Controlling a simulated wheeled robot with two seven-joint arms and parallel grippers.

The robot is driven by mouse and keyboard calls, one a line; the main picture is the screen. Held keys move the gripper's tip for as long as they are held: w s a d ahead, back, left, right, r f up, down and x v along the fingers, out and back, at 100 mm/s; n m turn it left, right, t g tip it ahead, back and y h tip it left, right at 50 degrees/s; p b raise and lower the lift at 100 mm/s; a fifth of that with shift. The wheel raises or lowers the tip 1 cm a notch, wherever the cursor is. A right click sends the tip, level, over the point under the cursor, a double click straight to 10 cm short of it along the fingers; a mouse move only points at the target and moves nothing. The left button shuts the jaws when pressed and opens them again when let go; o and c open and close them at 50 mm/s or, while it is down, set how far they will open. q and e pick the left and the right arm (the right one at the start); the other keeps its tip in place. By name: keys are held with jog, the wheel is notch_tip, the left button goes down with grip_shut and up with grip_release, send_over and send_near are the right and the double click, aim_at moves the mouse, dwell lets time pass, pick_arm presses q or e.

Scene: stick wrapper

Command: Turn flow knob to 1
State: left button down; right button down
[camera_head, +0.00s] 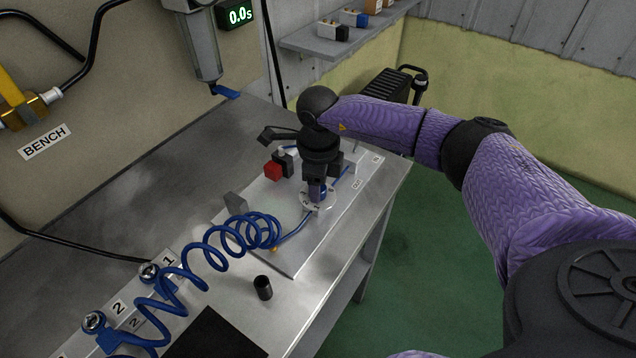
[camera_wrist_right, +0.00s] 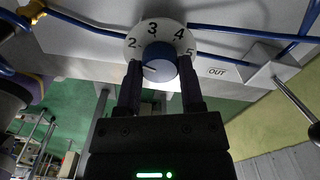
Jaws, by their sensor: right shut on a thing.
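The flow knob (camera_wrist_right: 159,60) is a blue round cap on a white dial plate (camera_wrist_right: 153,26) in the right wrist view. The figures 2, 3, 4 and 5 show around it; the 1 is not visible. A thin mark on the knob's face points toward the left finger, below the 2. My right gripper (camera_wrist_right: 160,85) is shut on the knob, one finger on each side. In the head view my right gripper (camera_head: 317,188) reaches down over the dial, and the knob is mostly hidden there. My left gripper is not in view.
The metal bench (camera_head: 140,190) carries a pale panel (camera_head: 290,245) under the dial. A coiled blue hose (camera_head: 200,262) runs to the panel's left. A red block (camera_head: 272,170) sits beside my gripper. A small black cylinder (camera_head: 263,288) stands at the front.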

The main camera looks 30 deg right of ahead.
jog(key=n, duration=0.4)
jog(key=shift+w+n+b, duration=0.1)
jog(key=shift+n+b, duration=0.2)
jog(key=shift+b, duration=0.05)
jog(key=shift+r+n+b, duration=0.1)
jog(key=shift+n+b, duration=0.25)
jog(key=shift+n, duration=1.65)
jog(key=shift+c, duration=1.1)
grip_release()
notch_tip(320, 180, up, 10)
jog(key=p, duration=0.2)
